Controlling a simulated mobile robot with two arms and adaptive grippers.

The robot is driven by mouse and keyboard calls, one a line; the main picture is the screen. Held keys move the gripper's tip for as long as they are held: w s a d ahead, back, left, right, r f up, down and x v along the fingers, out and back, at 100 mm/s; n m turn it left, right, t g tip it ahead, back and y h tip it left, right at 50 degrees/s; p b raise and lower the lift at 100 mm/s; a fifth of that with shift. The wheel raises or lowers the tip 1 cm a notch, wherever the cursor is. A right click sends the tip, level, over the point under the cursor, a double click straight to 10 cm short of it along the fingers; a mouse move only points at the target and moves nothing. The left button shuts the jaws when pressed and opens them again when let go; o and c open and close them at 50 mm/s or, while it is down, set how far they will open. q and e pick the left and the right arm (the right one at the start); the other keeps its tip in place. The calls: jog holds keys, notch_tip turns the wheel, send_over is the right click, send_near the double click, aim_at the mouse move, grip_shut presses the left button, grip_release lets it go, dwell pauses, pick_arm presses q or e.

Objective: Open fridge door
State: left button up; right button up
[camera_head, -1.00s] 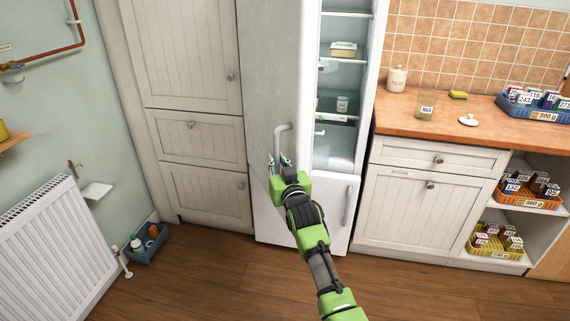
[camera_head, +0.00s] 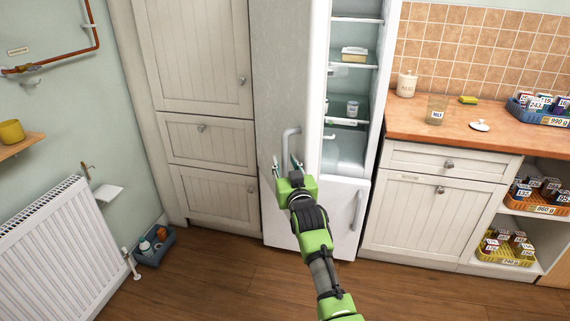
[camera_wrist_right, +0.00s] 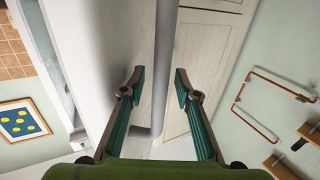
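The fridge's upper door (camera_head: 283,80) stands open, its grey outer face turned to the left and its white edge towards me. The lit shelves show to the right of it. The curved door handle (camera_head: 290,138) is near the door's free edge. My right gripper (camera_head: 286,165) is just below and in front of the handle. In the right wrist view the gripper's two fingers (camera_wrist_right: 158,82) are spread apart, with nothing clearly held between them. The door panel (camera_wrist_right: 128,60) shows on the left there. I cannot tell whether a finger touches the door. My left gripper is not in view.
Grey cabinets (camera_head: 208,150) stand left of the fridge, with a radiator (camera_head: 50,240) and a small bin (camera_head: 153,245) further left. A counter (camera_head: 450,125) with a jar and baskets is on the right. The wooden floor in front is clear.

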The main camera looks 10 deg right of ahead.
jog(key=shift+s, duration=0.1)
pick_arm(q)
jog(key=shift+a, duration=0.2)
pick_arm(e)
jog(key=s, duration=1.1)
jog(key=shift+s, duration=0.4)
